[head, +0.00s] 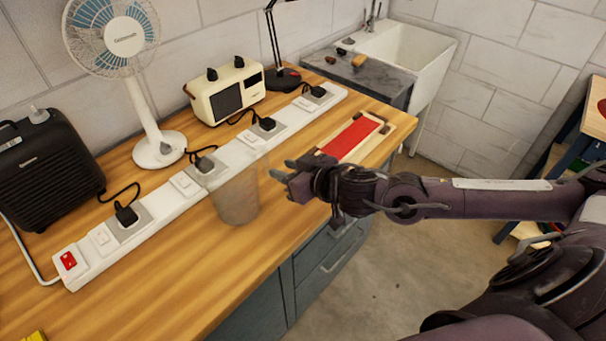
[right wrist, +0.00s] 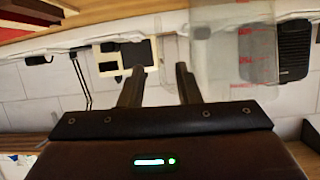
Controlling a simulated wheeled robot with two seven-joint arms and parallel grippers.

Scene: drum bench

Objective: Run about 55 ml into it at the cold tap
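A see-through jug (head: 237,197) stands on the wooden bench in front of the white power strip. In the right wrist view, which is upside down, the jug (right wrist: 240,70) shows red marks and a faint clear handle-like edge. My right gripper (head: 272,169) is just right of the jug in the head view. Its two fingers (right wrist: 158,72) are apart, with the handle-like edge near one fingertip; I cannot tell whether it lies between them. The jug looks empty, but its contents are hard to see. The tap (head: 373,16) stands at the white sink (head: 432,52), far back right. My left gripper is out of view.
A white power strip (head: 228,157) with several plugs runs along the bench. A fan (head: 158,148), black heater (head: 45,168), cream radio (head: 224,92) and lamp (head: 283,78) stand behind it.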

